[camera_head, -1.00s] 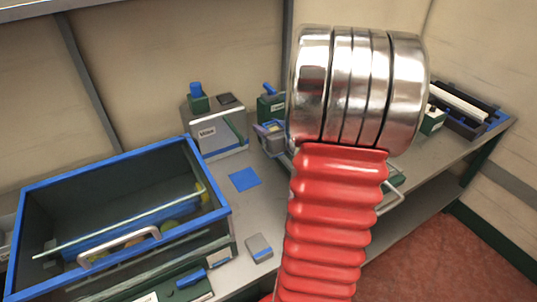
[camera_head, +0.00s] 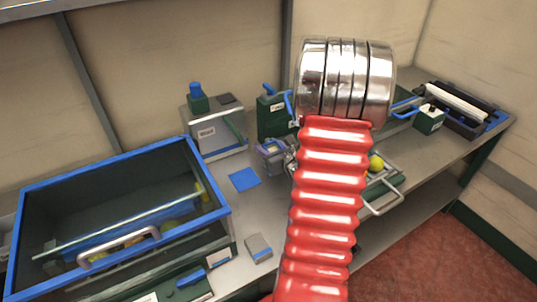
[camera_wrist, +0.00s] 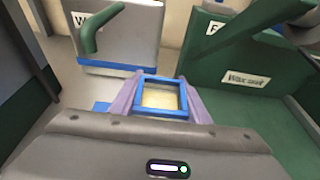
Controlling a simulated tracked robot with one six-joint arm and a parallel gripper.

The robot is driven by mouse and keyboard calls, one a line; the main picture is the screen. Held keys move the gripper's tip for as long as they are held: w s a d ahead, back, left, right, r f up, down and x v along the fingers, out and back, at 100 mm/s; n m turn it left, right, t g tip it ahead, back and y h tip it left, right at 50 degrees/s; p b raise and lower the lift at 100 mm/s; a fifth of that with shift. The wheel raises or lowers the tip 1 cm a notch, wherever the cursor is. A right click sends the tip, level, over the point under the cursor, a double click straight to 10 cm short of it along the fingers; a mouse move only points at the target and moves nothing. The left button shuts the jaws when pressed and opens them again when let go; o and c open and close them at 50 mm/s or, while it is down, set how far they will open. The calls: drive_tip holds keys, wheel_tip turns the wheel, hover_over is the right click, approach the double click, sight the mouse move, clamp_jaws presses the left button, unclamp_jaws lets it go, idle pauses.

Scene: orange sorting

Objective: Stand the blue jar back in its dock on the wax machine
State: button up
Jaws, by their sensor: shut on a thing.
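The blue jar (camera_wrist: 160,112) is a small square blue-rimmed container with pale cream contents. My gripper (camera_wrist: 160,80) is shut on it, one purple-grey finger on each side. In the head view my gripper (camera_head: 272,148) is above the bench, right of the blue square mat, partly hidden by my arm. In the wrist view a green machine labelled "Wax coat" (camera_wrist: 245,80) stands to the right of the jar, apart from it. I cannot make out its dock. My arm hides part of that area in the head view.
A grey machine (camera_head: 211,132) with a green handle stands at the back. A green box (camera_head: 274,117) is beside it. A blue-rimmed bin (camera_head: 124,165) is at left, a blue square mat (camera_head: 244,179) mid-bench. A tray with a yellow fruit (camera_head: 376,163) lies right of my arm.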

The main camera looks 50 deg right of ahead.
drive_tip(key=shift+f, duration=1.8)
drive_tip(key=o, duration=1.3)
drive_tip(key=shift+f, duration=0.1)
drive_tip(key=v, duration=1.2)
drive_tip(key=shift+o, duration=0.4)
